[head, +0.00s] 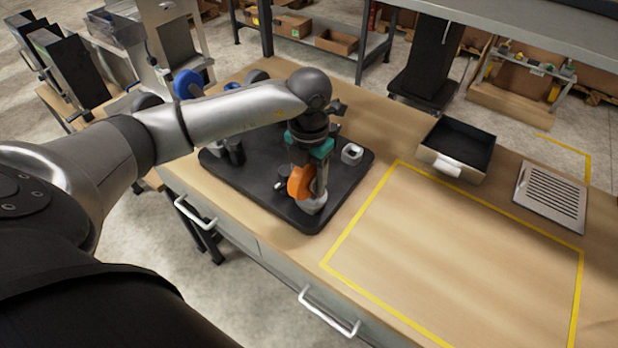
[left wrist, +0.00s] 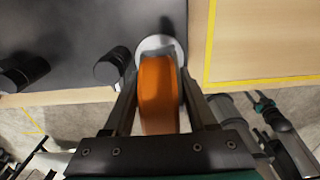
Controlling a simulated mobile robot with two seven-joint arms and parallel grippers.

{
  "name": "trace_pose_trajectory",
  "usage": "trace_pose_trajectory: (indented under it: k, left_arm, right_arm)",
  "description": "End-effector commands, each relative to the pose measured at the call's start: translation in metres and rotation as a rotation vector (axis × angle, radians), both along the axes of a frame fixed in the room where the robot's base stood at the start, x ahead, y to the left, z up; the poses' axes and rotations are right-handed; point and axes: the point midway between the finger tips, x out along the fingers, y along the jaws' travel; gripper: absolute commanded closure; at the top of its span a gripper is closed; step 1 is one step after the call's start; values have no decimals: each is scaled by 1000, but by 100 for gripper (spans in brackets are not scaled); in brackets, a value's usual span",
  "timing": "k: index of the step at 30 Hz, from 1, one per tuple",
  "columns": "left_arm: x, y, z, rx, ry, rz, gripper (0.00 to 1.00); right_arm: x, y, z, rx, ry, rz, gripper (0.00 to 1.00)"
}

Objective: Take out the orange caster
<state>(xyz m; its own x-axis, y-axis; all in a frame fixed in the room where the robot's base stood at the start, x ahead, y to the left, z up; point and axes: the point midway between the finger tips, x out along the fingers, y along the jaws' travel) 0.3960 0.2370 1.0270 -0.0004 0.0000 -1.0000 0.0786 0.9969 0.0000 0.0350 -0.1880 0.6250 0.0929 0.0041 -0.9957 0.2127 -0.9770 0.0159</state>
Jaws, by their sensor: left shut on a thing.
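The orange caster (head: 299,184) is at the front right corner of the black mat (head: 262,206) on the workbench. It also shows in the left wrist view (left wrist: 158,92), between the two fingers. My left gripper (head: 311,186) points down and is shut on the orange caster. A light grey round base (left wrist: 160,46) shows at the caster's far end. I cannot tell whether the caster touches the mat or the base. My right gripper is not in view.
A grey socket piece (head: 352,153) stands on the mat. Blue (head: 188,84) and dark wheels lie behind my left arm. An area outlined in yellow tape (head: 460,260) is clear. A black open tray (head: 457,150) and a slotted plate (head: 551,196) lie at the right.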

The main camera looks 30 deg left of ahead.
Motion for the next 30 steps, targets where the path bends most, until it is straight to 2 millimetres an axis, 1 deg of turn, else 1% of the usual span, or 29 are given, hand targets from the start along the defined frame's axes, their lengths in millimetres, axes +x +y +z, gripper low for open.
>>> trace_pose_trajectory:
  k: [2,14,30]
  left_arm:
    - [0,0,0,0,-1,0,100]
    - [1,0,3,0,-3,1,100]
    - [1,0,19,1,-2,0,100]
  right_arm:
    - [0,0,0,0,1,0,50]
    - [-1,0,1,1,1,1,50]
    - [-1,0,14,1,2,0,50]
